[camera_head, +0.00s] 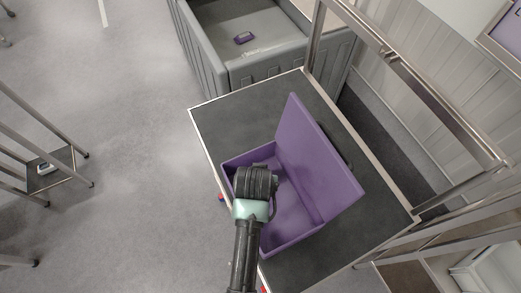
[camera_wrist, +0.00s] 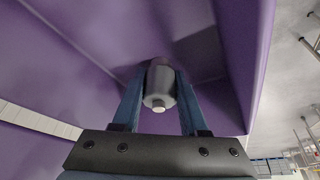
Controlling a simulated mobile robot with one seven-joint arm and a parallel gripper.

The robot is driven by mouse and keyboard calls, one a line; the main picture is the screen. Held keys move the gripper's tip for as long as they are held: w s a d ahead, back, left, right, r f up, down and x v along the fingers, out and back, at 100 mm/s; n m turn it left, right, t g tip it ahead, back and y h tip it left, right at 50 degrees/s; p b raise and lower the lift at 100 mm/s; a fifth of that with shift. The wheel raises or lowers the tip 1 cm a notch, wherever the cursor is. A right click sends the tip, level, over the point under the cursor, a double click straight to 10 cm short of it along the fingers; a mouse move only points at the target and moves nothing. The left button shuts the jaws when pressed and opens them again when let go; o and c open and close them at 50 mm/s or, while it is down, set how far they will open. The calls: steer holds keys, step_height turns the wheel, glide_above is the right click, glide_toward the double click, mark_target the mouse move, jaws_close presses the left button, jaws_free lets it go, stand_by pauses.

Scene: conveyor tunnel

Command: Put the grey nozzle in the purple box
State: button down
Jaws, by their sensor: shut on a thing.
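The purple box (camera_head: 300,206) stands open on a dark-topped cart (camera_head: 231,118), its lid raised on the right side. My gripper (camera_head: 258,170) is over the left part of the box in the head view, and my wrist hides what it holds there. In the wrist view, the two blue fingers of my gripper (camera_wrist: 160,95) are shut on the grey nozzle (camera_wrist: 158,86), a dark cylinder with a small light tip. Purple walls of the box (camera_wrist: 60,80) surround it in that view. I cannot tell whether the nozzle touches the box.
A large grey bin (camera_head: 275,67) behind the cart holds a small purple object (camera_head: 243,38). Metal rails (camera_head: 420,90) run along the right. A low metal-legged stand (camera_head: 50,170) is at the left. The floor (camera_head: 120,120) between is clear.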

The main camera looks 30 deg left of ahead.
steer(key=shift+c, duration=2.2)
jaws_free()
steer(key=shift+s+r, duration=0.2)
steer(key=shift+r, duration=0.45)
steer(key=v, duration=1.1)
steer(key=shift+d, duration=0.1)
